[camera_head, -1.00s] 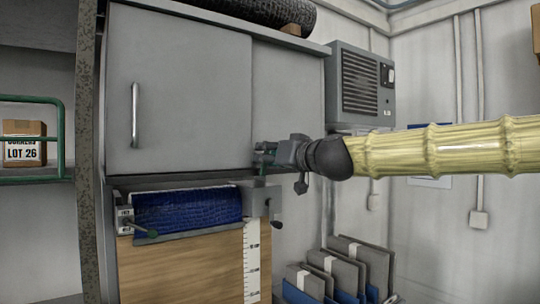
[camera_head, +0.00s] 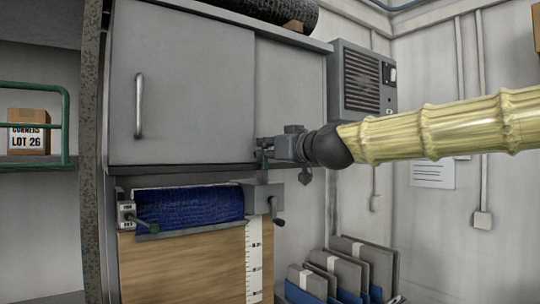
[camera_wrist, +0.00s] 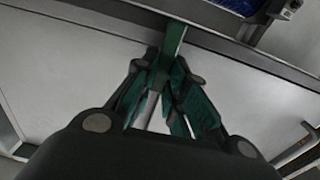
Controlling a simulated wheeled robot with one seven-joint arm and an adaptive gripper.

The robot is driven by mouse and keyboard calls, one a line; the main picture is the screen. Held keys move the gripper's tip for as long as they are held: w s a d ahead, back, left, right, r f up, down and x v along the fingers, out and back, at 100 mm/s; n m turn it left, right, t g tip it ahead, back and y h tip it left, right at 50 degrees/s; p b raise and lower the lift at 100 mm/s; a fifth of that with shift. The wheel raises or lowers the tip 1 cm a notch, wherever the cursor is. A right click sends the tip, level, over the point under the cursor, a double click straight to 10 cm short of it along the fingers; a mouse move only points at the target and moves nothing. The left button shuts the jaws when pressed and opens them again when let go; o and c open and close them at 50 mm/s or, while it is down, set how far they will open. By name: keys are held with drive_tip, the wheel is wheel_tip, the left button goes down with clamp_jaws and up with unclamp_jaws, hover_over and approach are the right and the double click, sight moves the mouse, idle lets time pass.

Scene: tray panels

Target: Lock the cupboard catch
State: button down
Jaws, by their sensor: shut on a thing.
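The grey cupboard (camera_head: 185,80) has two door panels, and both look closed. The catch (camera_wrist: 174,40) is a narrow green bar by the cupboard's lower edge, seen close up in the wrist view. A small green piece of it (camera_head: 264,161) shows below my gripper in the head view. My gripper (camera_head: 263,147) is at the lower edge, near where the panels meet. In the wrist view my gripper (camera_wrist: 168,68) has its fingertips closed around the green bar. The fingers hide part of the catch, so I cannot tell whether it is locked.
A blue roll (camera_head: 190,205) in a holder with a crank (camera_head: 278,217) sits just below the cupboard. A vertical handle (camera_head: 138,106) stands out from the left door. Grey folders (camera_head: 350,265) stand below right. A vent box (camera_head: 362,80) is right of the cupboard.

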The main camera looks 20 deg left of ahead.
drive_tip(key=c, duration=1.4)
unclamp_jaws()
drive_tip(key=shift+c, duration=0.2)
drive_tip(key=v, duration=1.2)
